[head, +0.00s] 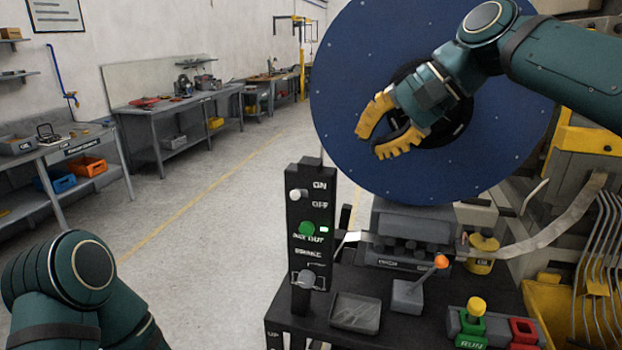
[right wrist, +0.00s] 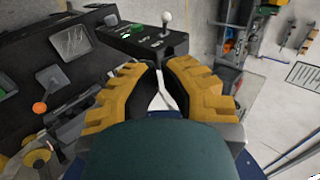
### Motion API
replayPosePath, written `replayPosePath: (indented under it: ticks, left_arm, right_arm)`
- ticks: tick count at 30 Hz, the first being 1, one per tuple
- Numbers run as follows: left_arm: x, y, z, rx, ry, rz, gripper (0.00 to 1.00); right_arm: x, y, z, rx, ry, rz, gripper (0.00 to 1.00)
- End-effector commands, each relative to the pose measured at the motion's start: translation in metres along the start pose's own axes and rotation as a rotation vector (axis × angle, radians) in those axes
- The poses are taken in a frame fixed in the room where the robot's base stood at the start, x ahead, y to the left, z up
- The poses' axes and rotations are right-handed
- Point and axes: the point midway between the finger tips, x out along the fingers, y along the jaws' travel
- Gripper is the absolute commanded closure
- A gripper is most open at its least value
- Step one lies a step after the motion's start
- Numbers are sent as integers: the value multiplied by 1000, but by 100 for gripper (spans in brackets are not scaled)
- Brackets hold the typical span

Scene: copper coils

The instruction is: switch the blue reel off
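The blue reel (head: 350,75) is a large upright disc behind my right arm, which hides part of its hub. A black control post (head: 297,240) stands in front of it, with ON and OFF labels beside a white-knobbed lever (head: 295,195). I cannot tell which label the lever is set to. The knob also shows in the right wrist view (right wrist: 167,17), beyond the fingertips. My right gripper (head: 370,145) has yellow fingers apart and empty, above and right of the lever, not touching it. My left gripper is out of view; only its arm shows at lower left.
Below the lever are a green button (head: 307,229) and a grey knob (head: 306,279). An orange-knobbed lever (head: 441,262), a shallow tray (head: 355,313) and a yellow-topped RUN control (head: 476,307) are on the black bench. A metal strip (head: 540,240) runs right. Floor at left is clear.

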Motion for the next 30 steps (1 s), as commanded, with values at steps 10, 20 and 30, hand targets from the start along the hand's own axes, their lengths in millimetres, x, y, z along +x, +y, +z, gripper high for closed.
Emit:
replayPosePath:
  ticks: [10,20,30]
  left_arm:
    - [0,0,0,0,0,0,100]
    - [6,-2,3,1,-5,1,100]
    - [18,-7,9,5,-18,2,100]
  right_arm:
    - [-7,-4,4,-3,-4,-2,100]
    - [20,-2,5,-3,-6,-2,100]
    - [87,-2,5,-3,-8,-1,100]
